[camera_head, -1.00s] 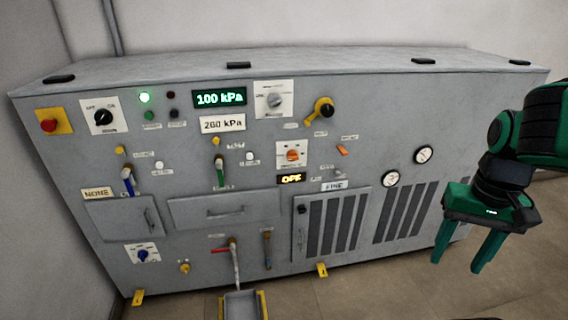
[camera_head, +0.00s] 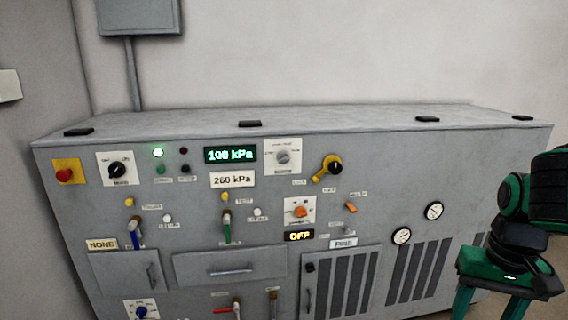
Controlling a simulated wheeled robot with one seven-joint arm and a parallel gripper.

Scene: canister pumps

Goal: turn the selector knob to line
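A grey selector knob (camera_head: 283,157) sits on a white plate (camera_head: 272,168) near the top middle of the cabinet front, right of the green 100 kPa display. Small print surrounds it; a word left of the knob looks like "LINE" in the earlier frame, but is too small to read surely now. The pointer's direction is hard to tell. My gripper (camera_head: 491,302) is at the lower right, far from the knob and empty. Its two green fingers are spread apart, with their tips cut off by the bottom edge.
The grey cabinet (camera_head: 350,120) carries other controls: a black knob (camera_head: 117,169), a yellow-and-black handle (camera_head: 328,168), an orange knob (camera_head: 300,211), a red button (camera_head: 65,174) and levers. Two gauges (camera_head: 434,211) are nearer my gripper. A wall box (camera_head: 140,17) hangs above left.

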